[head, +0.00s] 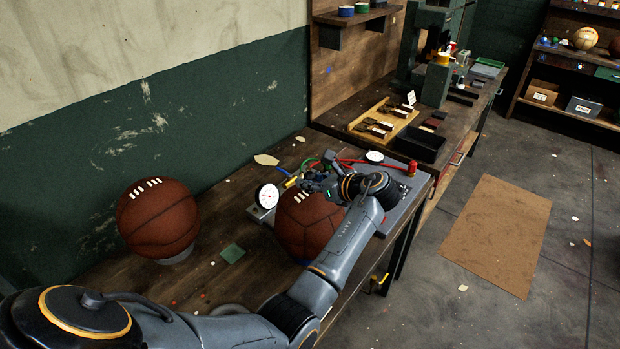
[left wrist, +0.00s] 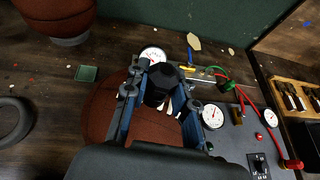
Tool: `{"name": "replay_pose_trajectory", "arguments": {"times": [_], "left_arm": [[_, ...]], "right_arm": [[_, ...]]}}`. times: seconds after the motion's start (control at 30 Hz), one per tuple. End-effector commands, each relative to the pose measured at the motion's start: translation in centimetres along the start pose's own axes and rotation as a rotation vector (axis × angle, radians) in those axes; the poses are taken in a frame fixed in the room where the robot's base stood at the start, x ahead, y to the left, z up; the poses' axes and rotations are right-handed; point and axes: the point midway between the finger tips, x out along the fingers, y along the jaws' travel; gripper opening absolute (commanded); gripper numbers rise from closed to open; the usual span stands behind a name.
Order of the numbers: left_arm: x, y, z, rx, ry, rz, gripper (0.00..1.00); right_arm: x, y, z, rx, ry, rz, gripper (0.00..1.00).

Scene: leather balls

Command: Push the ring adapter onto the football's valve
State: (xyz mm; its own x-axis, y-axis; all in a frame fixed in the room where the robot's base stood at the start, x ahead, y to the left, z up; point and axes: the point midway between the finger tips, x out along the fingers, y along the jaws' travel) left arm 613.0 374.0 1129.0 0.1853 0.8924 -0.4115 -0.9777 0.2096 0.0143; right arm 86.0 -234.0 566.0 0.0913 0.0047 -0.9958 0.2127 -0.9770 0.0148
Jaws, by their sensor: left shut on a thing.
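A brown leather ball with white laces (head: 302,238) sits at the middle of the bench under my left gripper (head: 319,184). It also shows below the fingers in the left wrist view (left wrist: 104,112). A second brown laced ball (head: 158,222) rests on a pale stand to the left. My left gripper is shut on a dark, rounded piece (left wrist: 160,80), which looks like the ring adapter, and holds it over the laced top of the middle ball. The ball's valve is hidden, and I cannot tell whether the piece touches the ball. My right gripper is out of view.
Dial gauges (head: 267,196) stand beside the ball. A red hose (head: 350,162) runs behind the gripper to a grey panel (head: 402,186). A wooden tool tray (head: 383,122) lies farther back. A green square (head: 232,253) lies on bare bench between the balls.

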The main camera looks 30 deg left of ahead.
Motion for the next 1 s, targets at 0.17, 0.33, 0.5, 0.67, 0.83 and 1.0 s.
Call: {"name": "replay_pose_trajectory", "arguments": {"times": [0.17, 0.33, 0.5, 0.67, 0.83, 1.0], "left_arm": [[0.0, 0.0, -0.1, 0.0, 0.0, 0.0, 0.52], [0.0, 0.0, -0.1, 0.0, 0.0, 0.0, 0.53], [-0.2, 0.0, -0.1, 0.0, 0.0, 0.0, 0.53], [-2.0, -0.1, -0.1, 0.0, 0.002, -0.003, 0.53], [-5.6, -0.1, -0.1, 0.001, 0.002, -0.004, 0.53], [-9.1, -0.1, -0.1, -0.001, 0.002, -0.003, 0.53]], "right_arm": [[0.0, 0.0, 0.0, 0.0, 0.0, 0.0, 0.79], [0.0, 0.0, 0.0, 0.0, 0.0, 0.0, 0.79], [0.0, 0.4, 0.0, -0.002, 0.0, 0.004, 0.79], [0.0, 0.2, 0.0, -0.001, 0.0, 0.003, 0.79], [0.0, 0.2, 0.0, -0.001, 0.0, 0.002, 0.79], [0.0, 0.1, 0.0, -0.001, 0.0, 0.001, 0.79]]}}
